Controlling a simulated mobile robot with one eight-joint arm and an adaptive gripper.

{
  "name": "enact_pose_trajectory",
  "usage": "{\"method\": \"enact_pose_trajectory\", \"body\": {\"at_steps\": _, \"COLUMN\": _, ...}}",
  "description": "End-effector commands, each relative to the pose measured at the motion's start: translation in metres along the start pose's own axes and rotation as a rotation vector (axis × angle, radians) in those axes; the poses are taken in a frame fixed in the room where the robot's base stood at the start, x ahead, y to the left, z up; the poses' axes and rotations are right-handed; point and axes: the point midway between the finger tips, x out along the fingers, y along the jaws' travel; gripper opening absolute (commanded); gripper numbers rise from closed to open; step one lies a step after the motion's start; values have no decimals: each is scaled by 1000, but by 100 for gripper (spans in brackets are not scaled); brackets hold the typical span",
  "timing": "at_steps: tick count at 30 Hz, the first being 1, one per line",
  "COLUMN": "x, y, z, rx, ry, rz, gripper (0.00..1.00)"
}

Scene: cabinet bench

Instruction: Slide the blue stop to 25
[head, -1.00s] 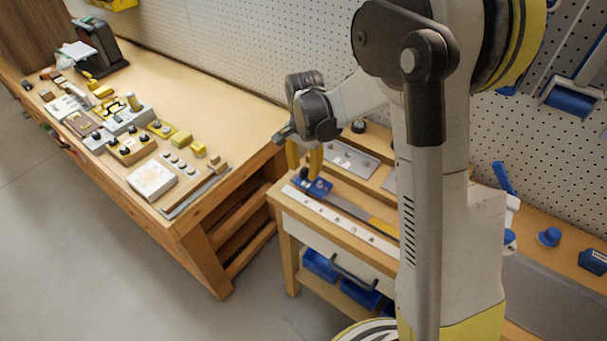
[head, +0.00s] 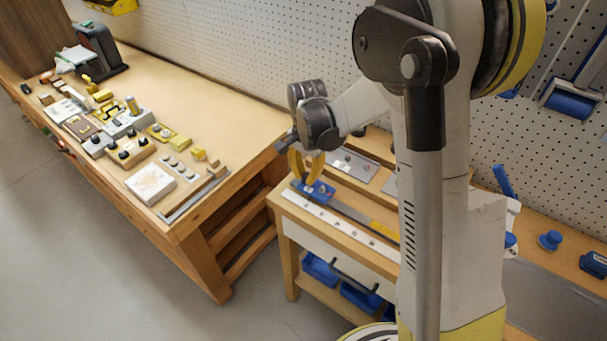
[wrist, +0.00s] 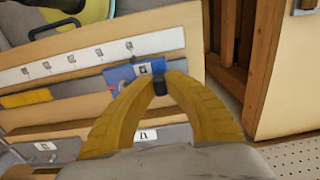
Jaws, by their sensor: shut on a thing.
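The blue stop (head: 323,190) sits on a grey rail near the left end of the small bench, behind a white numbered strip (head: 340,224). My gripper (head: 307,183) reaches down to it with yellow fingers. In the wrist view, the fingertips (wrist: 163,78) close around a small black knob (wrist: 159,86) at the end of the blue stop (wrist: 122,76). The white strip (wrist: 85,60) runs beside the stop with several marks too small to read. A yellow section (wrist: 27,98) of the rail lies farther along, away from the stop.
A grey plate (head: 352,165) lies behind the rail. Blue bins (head: 320,266) and a dark drawer handle (head: 352,272) are below the bench front. A long workbench (head: 215,110) with several small fixtures stands to the left. My arm hides the bench's right part.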

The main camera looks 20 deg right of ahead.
Motion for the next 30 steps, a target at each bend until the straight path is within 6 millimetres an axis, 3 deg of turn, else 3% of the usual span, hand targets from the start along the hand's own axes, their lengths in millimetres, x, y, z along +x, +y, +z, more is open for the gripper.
{"method": "enact_pose_trajectory", "body": {"at_steps": 12, "x": 1, "y": 96, "z": 0, "rx": 6, "ry": -1, "rz": 2, "gripper": 0}}
{"method": "enact_pose_trajectory", "body": {"at_steps": 18, "x": 1, "y": 133, "z": 0, "rx": 4, "ry": -1, "rz": 2, "gripper": 0}}
{"method": "enact_pose_trajectory", "body": {"at_steps": 24, "x": 1, "y": 150, "z": 1, "rx": 2, "ry": -1, "rz": 2, "gripper": 0}}
{"method": "enact_pose_trajectory", "body": {"at_steps": 30, "x": 1, "y": 153, "z": 1, "rx": 0, "ry": -1, "rz": 1, "gripper": 0}}
